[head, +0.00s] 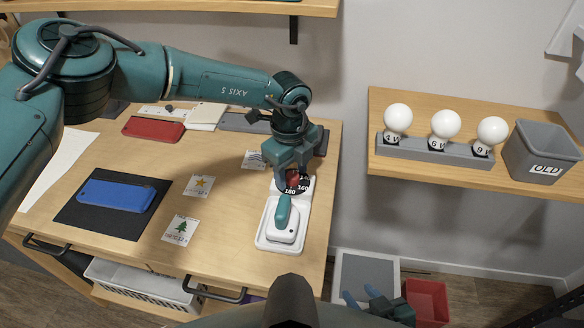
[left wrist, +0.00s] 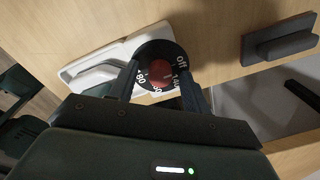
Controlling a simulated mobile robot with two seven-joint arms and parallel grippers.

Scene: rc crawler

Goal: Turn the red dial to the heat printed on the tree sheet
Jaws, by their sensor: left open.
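The red dial (head: 293,182) sits on a black numbered disc at the back of a white device (head: 278,238) with a teal handle. My left gripper (head: 291,176) is above it, pointing down. In the left wrist view its open fingers (left wrist: 162,88) straddle the red knob (left wrist: 160,72); I cannot tell whether they touch it. "Off" and 140 show on the disc's right, and 160 and 180 in the head view. The tree sheet (head: 181,229) lies flat on the desk; its printed number is too small to read. My right gripper (head: 361,294) is low, off the desk, fingers apart and empty.
A star sheet (head: 199,187) and a wave sheet (head: 254,160) lie nearby. A blue case (head: 118,196) lies on a black mat (head: 74,216). A right shelf (head: 480,180) holds several bulbs and a grey bin (head: 543,152). The desk's front middle is clear.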

